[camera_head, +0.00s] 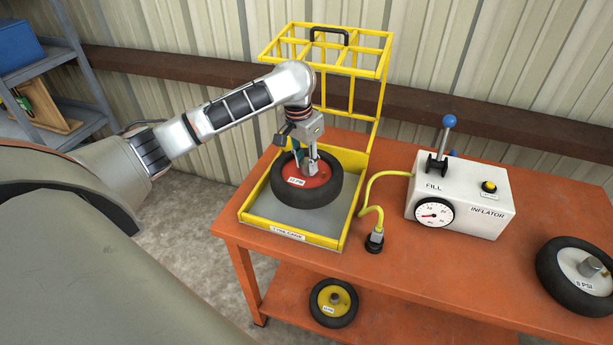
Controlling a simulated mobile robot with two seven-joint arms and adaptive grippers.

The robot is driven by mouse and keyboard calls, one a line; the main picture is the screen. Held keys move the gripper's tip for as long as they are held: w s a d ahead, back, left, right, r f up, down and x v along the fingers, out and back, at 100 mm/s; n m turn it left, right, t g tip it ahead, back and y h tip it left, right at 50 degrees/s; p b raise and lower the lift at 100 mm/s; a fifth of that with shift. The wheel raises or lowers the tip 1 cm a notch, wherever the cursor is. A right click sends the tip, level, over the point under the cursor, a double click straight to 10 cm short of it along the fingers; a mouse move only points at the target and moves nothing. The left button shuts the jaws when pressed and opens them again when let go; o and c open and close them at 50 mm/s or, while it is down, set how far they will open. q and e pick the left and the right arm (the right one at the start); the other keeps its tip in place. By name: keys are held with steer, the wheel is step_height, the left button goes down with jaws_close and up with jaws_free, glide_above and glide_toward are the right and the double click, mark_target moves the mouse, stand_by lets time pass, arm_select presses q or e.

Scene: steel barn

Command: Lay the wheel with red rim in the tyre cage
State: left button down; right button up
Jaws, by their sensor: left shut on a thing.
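The wheel with red rim (316,191) is a black tyre with a red centre and a small white label. It is within the open yellow tyre cage (292,237), over its grey floor. I cannot tell whether it touches the floor. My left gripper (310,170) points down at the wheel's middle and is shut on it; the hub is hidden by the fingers. The cage's barred yellow lid (335,52) with a black handle stands raised at the back. My right gripper is not in view.
A white inflator (462,200) with a gauge and blue-knobbed lever stands right of the cage. Its yellow hose (377,212) ends beside the cage. A grey-rimmed wheel (580,275) lies at the right. A yellow-rimmed wheel (333,303) is on the lower shelf. The table front (430,290) is clear.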

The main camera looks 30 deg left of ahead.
mark_target(307, 176)
arm_select(q)
steer(key=shift+w+f, duration=0.1)
steer(key=shift+f, duration=0.35)
step_height(307, 176, down, 4)
steer(key=shift+r, duration=0.1)
steer(key=shift+f, duration=0.2)
steer(key=c, duration=1.7)
jaws_free()
steer(key=shift+f, duration=0.2)
